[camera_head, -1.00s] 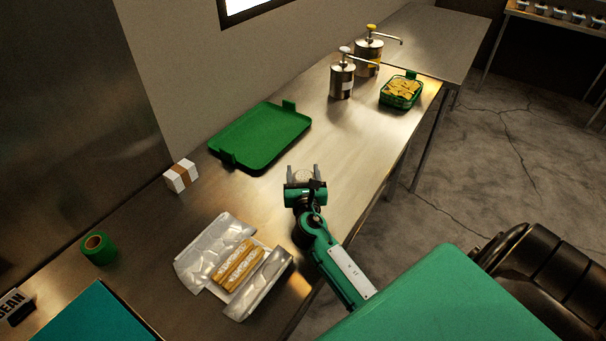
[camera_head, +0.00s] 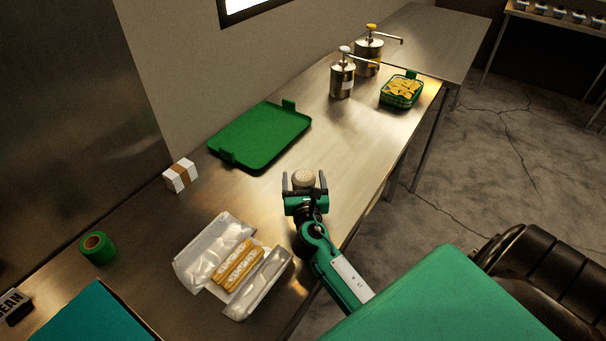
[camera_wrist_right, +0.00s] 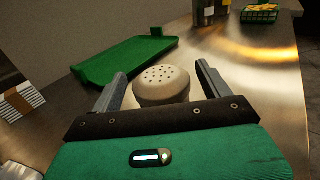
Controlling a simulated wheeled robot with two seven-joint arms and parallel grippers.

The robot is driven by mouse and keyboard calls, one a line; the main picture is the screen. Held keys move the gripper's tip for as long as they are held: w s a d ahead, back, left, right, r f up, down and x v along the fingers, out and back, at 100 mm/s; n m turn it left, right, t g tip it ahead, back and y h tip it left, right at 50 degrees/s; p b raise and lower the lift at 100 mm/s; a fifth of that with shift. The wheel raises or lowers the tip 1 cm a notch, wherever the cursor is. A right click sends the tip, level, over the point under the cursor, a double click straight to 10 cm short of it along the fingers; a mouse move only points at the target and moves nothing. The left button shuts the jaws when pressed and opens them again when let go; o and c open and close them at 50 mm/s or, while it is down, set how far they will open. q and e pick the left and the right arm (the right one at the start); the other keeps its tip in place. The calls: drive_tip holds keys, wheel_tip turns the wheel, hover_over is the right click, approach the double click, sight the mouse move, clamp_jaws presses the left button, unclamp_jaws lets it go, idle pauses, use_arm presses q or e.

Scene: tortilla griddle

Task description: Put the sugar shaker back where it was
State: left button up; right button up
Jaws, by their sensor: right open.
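The sugar shaker (camera_head: 303,180) stands upright on the steel table, its pale domed top with dark holes showing in the right wrist view (camera_wrist_right: 161,84). My right gripper (camera_head: 305,182) is open, with one finger on each side of the shaker. In the right wrist view the fingers (camera_wrist_right: 160,86) stand apart from the shaker's top, with gaps on both sides. The shaker's lower body is hidden behind the gripper. My left gripper is in neither view.
A green tray (camera_head: 262,139) lies beyond the shaker. Two steel pump dispensers (camera_head: 342,80) and a green basket of chips (camera_head: 401,91) stand farther back. An open foil wrapper with churros (camera_head: 238,265) lies front left, near a white napkin stack (camera_head: 180,176) and green tape roll (camera_head: 98,248).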

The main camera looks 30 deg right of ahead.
drive_tip(key=b+v, duration=0.1)
drive_tip(key=v, duration=0.8)
drive_tip(key=shift+s+r+b, duration=0.1)
drive_tip(key=shift+b, duration=0.3)
